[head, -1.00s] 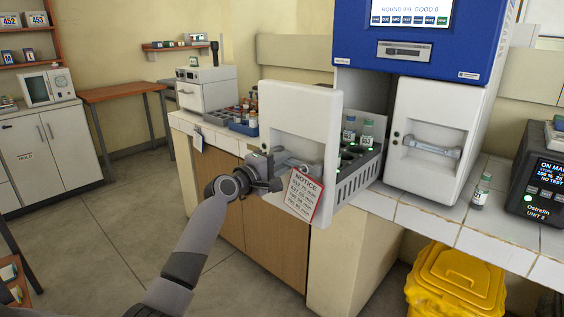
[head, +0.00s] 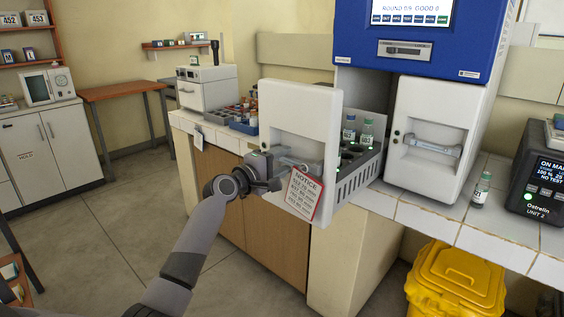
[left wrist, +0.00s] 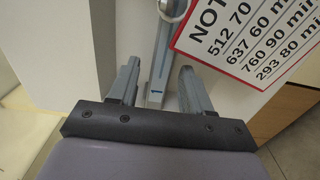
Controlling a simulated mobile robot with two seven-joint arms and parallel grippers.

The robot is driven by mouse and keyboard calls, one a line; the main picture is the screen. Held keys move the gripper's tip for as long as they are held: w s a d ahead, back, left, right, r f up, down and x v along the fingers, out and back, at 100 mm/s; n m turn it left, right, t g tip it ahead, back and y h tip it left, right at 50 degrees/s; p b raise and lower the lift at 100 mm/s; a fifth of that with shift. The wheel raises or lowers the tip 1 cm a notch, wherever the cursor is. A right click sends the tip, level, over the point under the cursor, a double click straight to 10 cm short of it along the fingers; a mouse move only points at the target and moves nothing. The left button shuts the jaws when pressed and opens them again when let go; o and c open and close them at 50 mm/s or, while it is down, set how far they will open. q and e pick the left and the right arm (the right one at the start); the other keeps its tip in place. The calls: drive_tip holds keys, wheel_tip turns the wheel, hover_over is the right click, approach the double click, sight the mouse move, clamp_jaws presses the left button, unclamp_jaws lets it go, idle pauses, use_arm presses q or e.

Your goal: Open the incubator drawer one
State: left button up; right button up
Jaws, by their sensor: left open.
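The incubator (head: 417,45) is a white cabinet with a blue top. Its left drawer (head: 300,112) is pulled out, with its white front standing well forward of the cabinet. Green-capped vials (head: 366,133) stand in its rack. My left gripper (head: 283,166) is at the drawer's handle. In the left wrist view, the left gripper's (left wrist: 158,85) fingers are apart, one on each side of the grey handle (left wrist: 160,70). Contact cannot be told. A second drawer (head: 428,140) at the right is closed. My right gripper is not in view.
A notice card (head: 303,194) hangs at the drawer front beside the gripper. A loose vial (head: 481,189) stands on the tiled counter (head: 497,226). A yellow bin (head: 456,281) is below. Open floor lies to the left.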

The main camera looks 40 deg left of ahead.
use_arm(q)
drive_tip(key=s, duration=0.7)
drive_tip(key=shift+a, duration=0.3)
drive_tip(key=s+d+f+m+g, duration=0.2)
drive_tip(key=s+d+f+m, duration=0.15)
drive_tip(key=f, duration=0.45)
drive_tip(key=s+d+f+m+g, duration=0.1)
drive_tip(key=s+d+f+m, duration=0.25)
drive_tip(key=f, duration=0.35)
drive_tip(key=s+d+f+m+g, duration=0.2)
drive_tip(key=d+f, duration=0.3)
drive_tip(key=f, duration=0.3)
drive_tip(key=s+d+f+m+g, duration=0.1)
drive_tip(key=s+d+f+m, duration=0.4)
drive_tip(key=s, duration=0.3)
drive_tip(key=s+d+f+m+g, duration=0.1)
drive_tip(key=s+d+f+m, duration=0.3)
drive_tip(key=s+d, duration=0.3)
drive_tip(key=shift+s+d+f+m+h, duration=0.35)
drive_tip(key=shift+s+m, duration=0.35)
drive_tip(key=shift+s, duration=0.4)
drive_tip(key=shift+a+g, duration=0.15)
drive_tip(key=shift+g, duration=0.15)
drive_tip(key=shift+w, duration=0.1)
drive_tip(key=shift+c, duration=0.6)
